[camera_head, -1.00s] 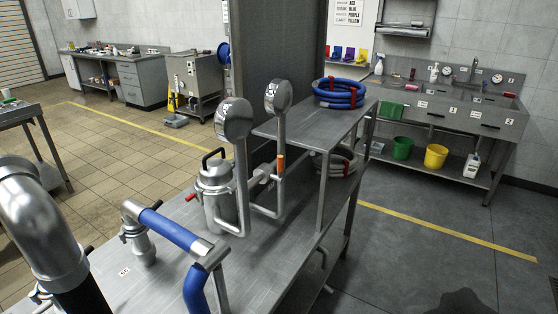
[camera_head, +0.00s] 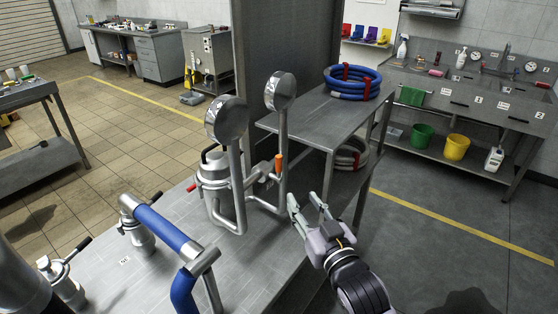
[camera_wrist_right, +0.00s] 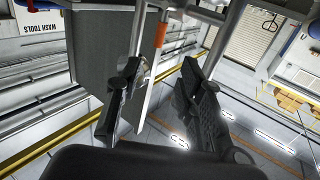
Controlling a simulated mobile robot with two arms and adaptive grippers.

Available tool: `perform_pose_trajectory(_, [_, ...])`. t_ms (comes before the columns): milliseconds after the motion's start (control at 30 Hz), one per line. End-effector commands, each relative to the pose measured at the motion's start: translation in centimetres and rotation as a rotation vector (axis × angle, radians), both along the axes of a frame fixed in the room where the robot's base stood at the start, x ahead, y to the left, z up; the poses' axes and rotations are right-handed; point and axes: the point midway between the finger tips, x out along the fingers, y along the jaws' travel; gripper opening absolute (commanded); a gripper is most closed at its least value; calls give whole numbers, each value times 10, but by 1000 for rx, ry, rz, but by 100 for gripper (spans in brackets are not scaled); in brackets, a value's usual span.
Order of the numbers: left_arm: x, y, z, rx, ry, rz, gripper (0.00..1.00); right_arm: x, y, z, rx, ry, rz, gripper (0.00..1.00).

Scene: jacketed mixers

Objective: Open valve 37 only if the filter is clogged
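A steel filter pot (camera_head: 212,185) with a black top handle and a red-tipped lever stands on the steel bench. Two round gauges, a left one (camera_head: 226,120) and a right one (camera_head: 280,91), rise on pipes beside it; their readings are too small to tell. A valve with an upright orange handle (camera_head: 278,163) sits on the right gauge's pipe; its number is not legible. The orange handle also shows in the right wrist view (camera_wrist_right: 162,32). My right gripper (camera_head: 308,200) is open and empty, right of and below that handle, apart from it. My left gripper is not in view.
A blue hose pipe (camera_head: 165,228) and black-handled fittings (camera_head: 62,278) occupy the bench's front left. A raised shelf (camera_head: 325,112) carries a coiled blue hose (camera_head: 352,82). A tall grey panel (camera_head: 285,45) stands behind. The floor to the right is mostly clear.

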Motion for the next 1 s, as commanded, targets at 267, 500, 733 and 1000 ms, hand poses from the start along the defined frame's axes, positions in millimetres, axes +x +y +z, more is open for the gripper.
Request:
perform_pose_trajectory(267, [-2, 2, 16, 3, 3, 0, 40, 48, 18, 4, 1, 0, -1, 35])
perform_pose_trajectory(500, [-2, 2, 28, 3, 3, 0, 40, 91, 33, 2, -1, 2, -1, 35])
perform_pose_trajectory(733, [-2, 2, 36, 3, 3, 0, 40, 127, 47, 2, -1, 3, -1, 35])
perform_pose_trajectory(1000, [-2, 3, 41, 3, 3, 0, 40, 152, 56, 0, 0, 2, -1, 35])
